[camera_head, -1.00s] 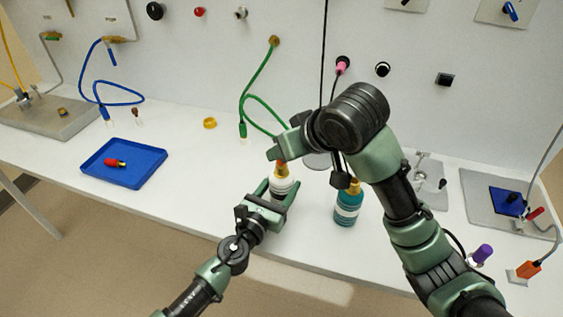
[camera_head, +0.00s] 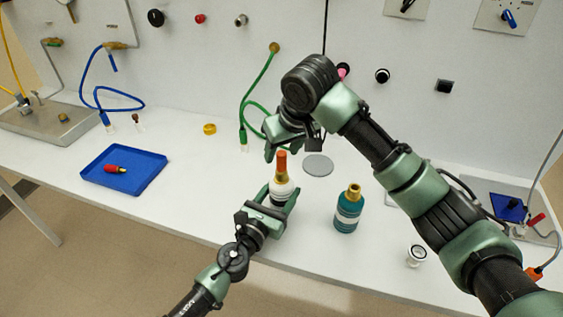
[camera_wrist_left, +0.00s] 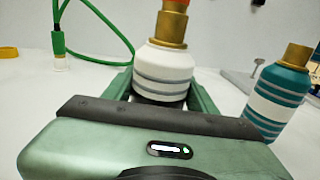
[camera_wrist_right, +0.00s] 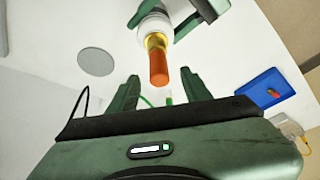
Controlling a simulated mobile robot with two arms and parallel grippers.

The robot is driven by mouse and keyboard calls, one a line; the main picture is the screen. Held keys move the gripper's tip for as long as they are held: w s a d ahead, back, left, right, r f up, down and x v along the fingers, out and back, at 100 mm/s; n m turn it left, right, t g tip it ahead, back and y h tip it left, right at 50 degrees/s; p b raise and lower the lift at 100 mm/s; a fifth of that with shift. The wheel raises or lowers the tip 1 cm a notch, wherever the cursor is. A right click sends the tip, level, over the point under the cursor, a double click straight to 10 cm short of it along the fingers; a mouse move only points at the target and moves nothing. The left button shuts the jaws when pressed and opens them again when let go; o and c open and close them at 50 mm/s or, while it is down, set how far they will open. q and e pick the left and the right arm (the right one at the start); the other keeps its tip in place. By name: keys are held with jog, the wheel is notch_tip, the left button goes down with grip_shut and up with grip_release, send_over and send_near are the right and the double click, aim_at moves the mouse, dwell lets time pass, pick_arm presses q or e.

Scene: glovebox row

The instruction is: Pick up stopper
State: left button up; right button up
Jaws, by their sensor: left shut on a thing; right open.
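An orange stopper (camera_head: 281,160) stands upright in the gold neck of a white bottle (camera_head: 281,190) with dark bands. My left gripper (camera_head: 278,194) is shut around the bottle's body near the table's front. In the left wrist view the bottle (camera_wrist_left: 164,72) sits between the fingers, and the stopper is mostly cut off at the top. My right gripper (camera_head: 292,150) is open and empty, just behind and above the stopper. In the right wrist view the orange stopper (camera_wrist_right: 158,68) lies ahead of the gap between the open fingers (camera_wrist_right: 160,90), apart from both.
A teal bottle (camera_head: 348,210) with an open gold neck stands to the right, near a grey disc (camera_head: 317,165). A small white cup (camera_head: 416,256) is at the front right. A blue tray (camera_head: 150,175) holding a red item (camera_head: 115,169) is at left. A green hose (camera_head: 255,95) hangs behind.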

aim_at(279, 161)
jog(key=x, duration=0.5)
jog(key=shift+s+f, duration=0.1)
jog(key=shift+f, duration=0.1)
grip_shut()
